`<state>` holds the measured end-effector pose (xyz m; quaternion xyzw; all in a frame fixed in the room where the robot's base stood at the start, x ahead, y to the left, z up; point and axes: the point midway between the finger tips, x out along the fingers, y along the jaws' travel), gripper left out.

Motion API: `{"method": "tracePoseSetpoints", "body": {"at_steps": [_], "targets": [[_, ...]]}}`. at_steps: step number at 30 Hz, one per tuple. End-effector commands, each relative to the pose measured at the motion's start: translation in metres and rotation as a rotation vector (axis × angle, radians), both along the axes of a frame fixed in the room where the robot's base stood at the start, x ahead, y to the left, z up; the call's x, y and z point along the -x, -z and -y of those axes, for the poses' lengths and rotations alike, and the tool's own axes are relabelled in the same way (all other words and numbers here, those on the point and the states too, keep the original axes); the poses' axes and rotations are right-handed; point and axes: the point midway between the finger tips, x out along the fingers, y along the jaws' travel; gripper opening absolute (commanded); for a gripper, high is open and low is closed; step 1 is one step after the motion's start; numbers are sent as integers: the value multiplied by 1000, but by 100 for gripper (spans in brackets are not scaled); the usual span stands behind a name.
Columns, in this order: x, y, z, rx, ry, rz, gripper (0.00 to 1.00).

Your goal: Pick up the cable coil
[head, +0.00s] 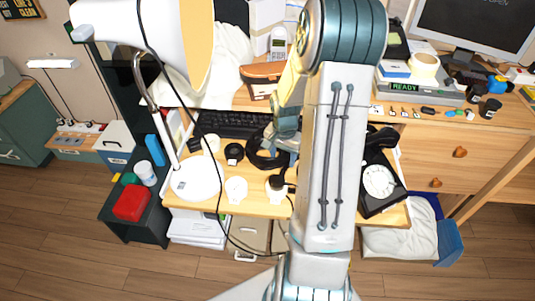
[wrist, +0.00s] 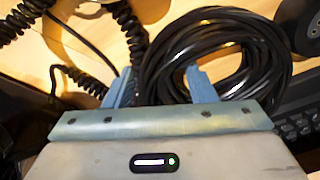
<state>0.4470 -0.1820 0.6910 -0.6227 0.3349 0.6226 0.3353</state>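The cable coil (wrist: 268,60) is a thick ring of black cable lying on the wooden desk. In the wrist view it fills the upper middle and right. My gripper (wrist: 160,86) is open, with two blue fingers apart. The left finger is just outside the coil's left side, and the right finger is over the coil's inside. The left bundle of the coil lies between them; I cannot tell if either finger touches it. In the head view the coil (head: 262,158) is partly hidden behind my arm, in front of the keyboard.
A black curly phone cord (wrist: 133,35) lies close left of the coil. A keyboard (wrist: 300,122) is at the right in the wrist view. A dial phone (head: 380,182) stands right of my arm. A white lamp (head: 195,182) stands at the left of the desk.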

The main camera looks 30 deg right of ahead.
Motion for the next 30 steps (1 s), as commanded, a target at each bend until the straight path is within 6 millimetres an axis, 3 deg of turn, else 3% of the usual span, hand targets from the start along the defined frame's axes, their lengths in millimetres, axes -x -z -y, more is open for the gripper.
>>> {"method": "tracePoseSetpoints", "body": {"at_steps": [1, 5, 16, 30], "targets": [[0, 0, 0, 0, 0, 0, 37], [0, 0, 0, 0, 0, 0, 1], [-1, -8, 0, 1, -1, 3, 0], [-1, -91, 1, 3, 0, 3, 0]]}}
